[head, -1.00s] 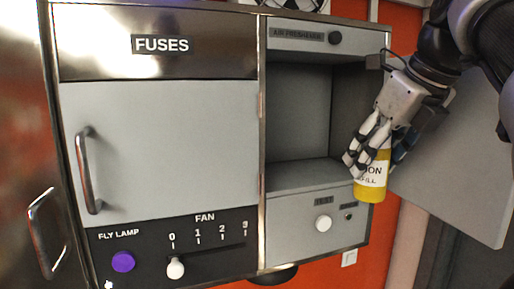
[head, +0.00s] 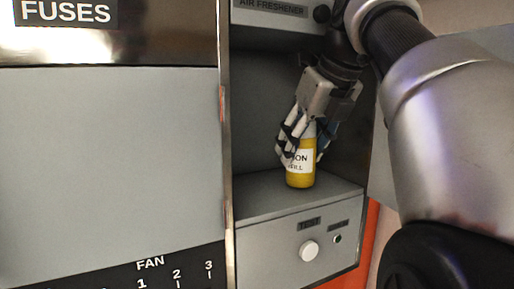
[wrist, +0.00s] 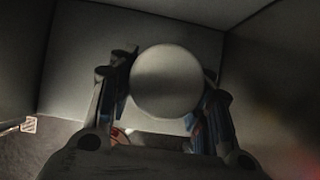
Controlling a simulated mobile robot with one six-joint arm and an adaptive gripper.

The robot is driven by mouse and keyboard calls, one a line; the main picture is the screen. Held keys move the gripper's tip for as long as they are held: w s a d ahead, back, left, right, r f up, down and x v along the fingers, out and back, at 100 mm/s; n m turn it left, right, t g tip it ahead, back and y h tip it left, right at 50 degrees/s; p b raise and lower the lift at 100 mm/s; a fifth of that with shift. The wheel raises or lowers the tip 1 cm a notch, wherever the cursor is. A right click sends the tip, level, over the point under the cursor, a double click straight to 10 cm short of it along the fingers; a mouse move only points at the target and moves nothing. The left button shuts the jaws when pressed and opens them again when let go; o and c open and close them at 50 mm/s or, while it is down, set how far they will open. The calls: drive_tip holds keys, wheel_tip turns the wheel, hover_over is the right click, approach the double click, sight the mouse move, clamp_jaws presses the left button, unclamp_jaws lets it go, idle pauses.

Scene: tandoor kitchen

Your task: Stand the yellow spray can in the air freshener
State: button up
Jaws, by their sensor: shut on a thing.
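The yellow spray can (head: 300,180) with a white label is upright inside the open air freshener compartment (head: 260,130). Its base is at the compartment floor (head: 258,199); I cannot tell whether it touches or hangs just above. My gripper (head: 301,142) is shut around the can's upper part, reaching in from the upper right. In the wrist view the can's pale round top (wrist: 167,80) sits between the two fingers. The can's lower body is hidden there.
Below the compartment is a grey panel with a white TEST knob (head: 309,250) and a small indicator (head: 337,239). The closed FUSES door (head: 110,160) is at left. Compartment walls stand close around my gripper; there is free floor left of the can.

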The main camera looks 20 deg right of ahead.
drive_tip(key=shift+s+d+f, duration=0.1)
drive_tip(key=shift+s+d, duration=0.05)
drive_tip(key=shift+d, duration=0.25)
drive_tip(key=shift+a, duration=0.6)
drive_tip(key=o, duration=0.8)
drive_tip(key=shift+a+f, duration=0.1)
drive_tip(key=o, duration=0.4)
drive_tip(key=shift+d, duration=0.45)
drive_tip(key=shift+a, duration=0.3)
drive_tip(key=shift+s+d+r, duration=0.1)
drive_tip(key=shift+d+r, duration=0.05)
drive_tip(key=shift+r, duration=0.2)
drive_tip(key=s+b, duration=0.1)
drive_tip(key=s, duration=1.1)
drive_tip(key=shift+s+r+b, duration=0.3)
drive_tip(key=shift+b, duration=0.1)
drive_tip(key=shift+d, duration=0.1)
